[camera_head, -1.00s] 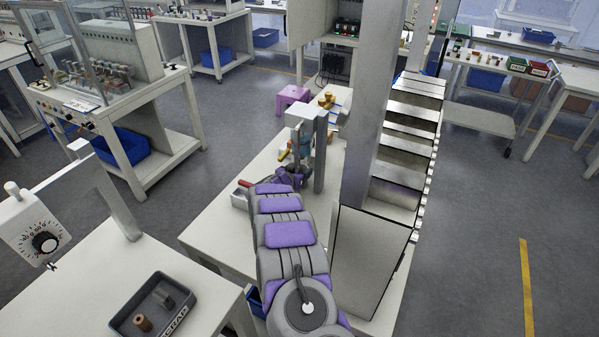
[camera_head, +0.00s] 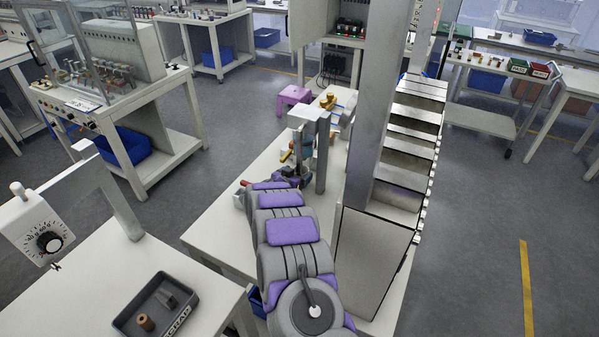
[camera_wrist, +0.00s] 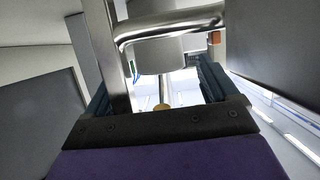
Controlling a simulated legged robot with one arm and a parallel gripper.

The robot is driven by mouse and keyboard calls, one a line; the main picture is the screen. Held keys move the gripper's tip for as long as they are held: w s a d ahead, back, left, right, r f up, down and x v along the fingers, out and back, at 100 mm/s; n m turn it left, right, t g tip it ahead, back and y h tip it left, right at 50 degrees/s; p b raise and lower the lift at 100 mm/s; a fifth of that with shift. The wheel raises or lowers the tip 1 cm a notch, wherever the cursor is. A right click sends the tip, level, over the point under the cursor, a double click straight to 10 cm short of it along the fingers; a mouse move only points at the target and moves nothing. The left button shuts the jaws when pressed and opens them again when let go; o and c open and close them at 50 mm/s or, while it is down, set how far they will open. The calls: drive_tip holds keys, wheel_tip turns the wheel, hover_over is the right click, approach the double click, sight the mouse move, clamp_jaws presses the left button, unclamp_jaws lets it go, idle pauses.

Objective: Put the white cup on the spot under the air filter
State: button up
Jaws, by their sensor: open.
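My gripper (camera_head: 303,157) is at the grey metal stand (camera_head: 322,150) on the white bench, partly hidden behind my arm. In the wrist view my gripper (camera_wrist: 158,88) is open, with its two dark teal fingers apart. A pale, short cylinder (camera_wrist: 160,54) shows beyond and between the fingers, just below a bent shiny metal pipe (camera_wrist: 170,25). I cannot tell whether it is the white cup or part of the air filter. No white cup or spot can be made out for sure in the head view; my arm and the stand cover that area.
A tall grey column with stepped metal shelves (camera_head: 405,150) stands close to the right of my arm. A white bench (camera_head: 215,225) carries yellow and red items near the stand. A dark scrap tray (camera_head: 160,305) lies on the front left table. The floor at right is clear.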

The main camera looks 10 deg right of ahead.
drive_tip(key=p+v, duration=0.1)
drive_tip(key=v, duration=0.7)
drive_tip(key=shift+s+a+p, duration=0.15)
drive_tip(key=shift+s+p, duration=0.15)
drive_tip(key=shift+s, duration=0.05)
drive_tip(key=shift+r, duration=0.1)
